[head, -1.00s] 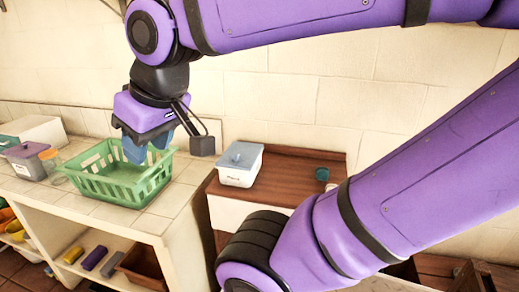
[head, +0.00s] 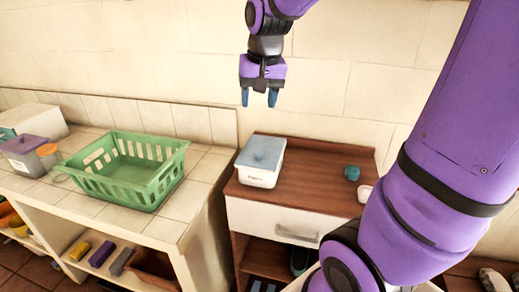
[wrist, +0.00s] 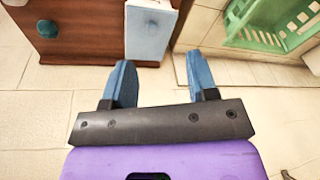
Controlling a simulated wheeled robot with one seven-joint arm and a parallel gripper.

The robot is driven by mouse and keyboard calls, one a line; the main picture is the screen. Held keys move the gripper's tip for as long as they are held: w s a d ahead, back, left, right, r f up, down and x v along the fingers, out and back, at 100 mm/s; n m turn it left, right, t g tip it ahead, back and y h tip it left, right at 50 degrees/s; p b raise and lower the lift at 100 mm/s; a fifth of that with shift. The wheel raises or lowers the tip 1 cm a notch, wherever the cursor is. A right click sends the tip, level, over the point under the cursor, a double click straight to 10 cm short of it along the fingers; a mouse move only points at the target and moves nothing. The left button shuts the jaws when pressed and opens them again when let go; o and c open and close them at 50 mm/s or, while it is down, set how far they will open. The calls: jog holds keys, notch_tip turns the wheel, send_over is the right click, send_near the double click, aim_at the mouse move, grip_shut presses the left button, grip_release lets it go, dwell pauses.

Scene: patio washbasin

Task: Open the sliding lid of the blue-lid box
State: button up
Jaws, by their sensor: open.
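The blue-lid box (head: 261,162) is a white box with a label on its front and a flat grey-blue lid (head: 264,151) with a small knob. It stands on the left end of the brown wooden cabinet top, and its lid covers it. In the wrist view the box lid (wrist: 150,30) shows at the top middle. My gripper (head: 259,98) hangs in the air above the box, fingers pointing down, apart from it. Its two blue fingers (wrist: 162,85) are spread with nothing between them.
A green basket (head: 125,190) stands on the tiled counter left of the box. A purple-lid box (head: 25,150) is farther left. A teal cup-like object (head: 351,173) and a small white item (head: 365,193) lie on the cabinet top (head: 310,188), with clear wood between them and the box.

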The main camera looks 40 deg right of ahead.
aim_at(258, 151)
jog(key=w+d+f+m+g, duration=0.1)
jog(key=w+d+f+m, duration=0.1)
jog(key=w+d+f, duration=0.3)
jog(key=w+d+f+m+g, duration=0.1)
jog(key=w+d+f+m, duration=0.2)
jog(key=w+f, duration=0.35)
jog(key=f, duration=1.1)
jog(key=shift+s+a, duration=0.15)
jog(key=shift+s, duration=0.1)
